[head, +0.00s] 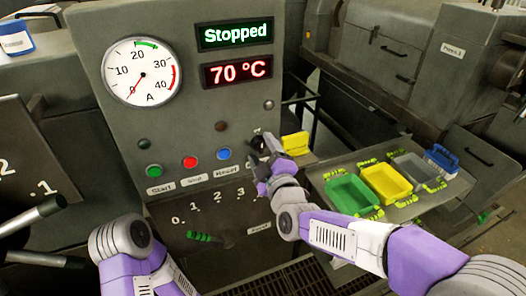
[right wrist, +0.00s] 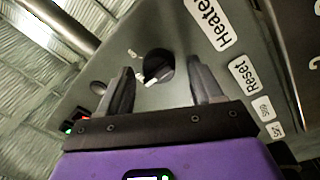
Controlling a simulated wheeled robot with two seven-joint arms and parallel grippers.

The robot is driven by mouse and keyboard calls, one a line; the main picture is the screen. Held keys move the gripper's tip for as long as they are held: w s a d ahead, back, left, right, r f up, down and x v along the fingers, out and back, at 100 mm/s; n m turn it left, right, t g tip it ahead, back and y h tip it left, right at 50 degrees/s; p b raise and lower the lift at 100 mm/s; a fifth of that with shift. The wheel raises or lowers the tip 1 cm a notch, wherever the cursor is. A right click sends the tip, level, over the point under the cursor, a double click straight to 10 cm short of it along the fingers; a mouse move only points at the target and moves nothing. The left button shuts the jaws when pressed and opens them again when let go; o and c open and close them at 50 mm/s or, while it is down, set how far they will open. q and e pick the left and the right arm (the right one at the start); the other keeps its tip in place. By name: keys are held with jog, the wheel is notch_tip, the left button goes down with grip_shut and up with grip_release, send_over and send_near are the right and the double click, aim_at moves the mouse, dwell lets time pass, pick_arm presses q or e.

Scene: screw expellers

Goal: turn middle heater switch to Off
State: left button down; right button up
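The heater switch is a black round knob (right wrist: 158,66) with a white pointer mark, on the grey panel beside the "Heater" label (right wrist: 209,22). My right gripper (right wrist: 163,82) is open, with one finger on each side of the knob in the right wrist view. I cannot tell if the fingers touch it. In the head view my right gripper (head: 262,160) is at the panel's right side and mostly hides the knob. A display (head: 236,72) reads 70 °C and another (head: 235,34) reads "Stopped". My left arm shows at the lower left, but its gripper is out of view.
Start (head: 153,171), stop (head: 190,162) and reset (head: 223,153) buttons sit left of the right gripper. A yellow container (head: 296,143) is just right of the gripper. A tray with coloured bins (head: 352,193) stands at the right.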

jog(key=v, duration=0.7)
jog(key=shift+s, duration=0.35)
jog(key=shift+d, duration=0.1)
jog(key=d+f+m+g+h, duration=0.2)
jog(key=f+m+g, duration=0.2)
jog(key=f, duration=1)
jog(key=d+f+m+g+h, duration=0.1)
jog(key=d+f+m+g, duration=0.15)
jog(key=f, duration=1.15)
jog(key=s+d+f+m+g, duration=0.2)
jog(key=s+f+m+g, duration=0.8)
jog(key=s+f, duration=0.9)
notch_tip(320, 180, down, 4)
jog(key=shift+s+d+m, duration=0.2)
jog(key=shift+d+m, duration=0.15)
jog(key=shift+m, duration=0.5)
jog(key=shift+g, duration=0.25)
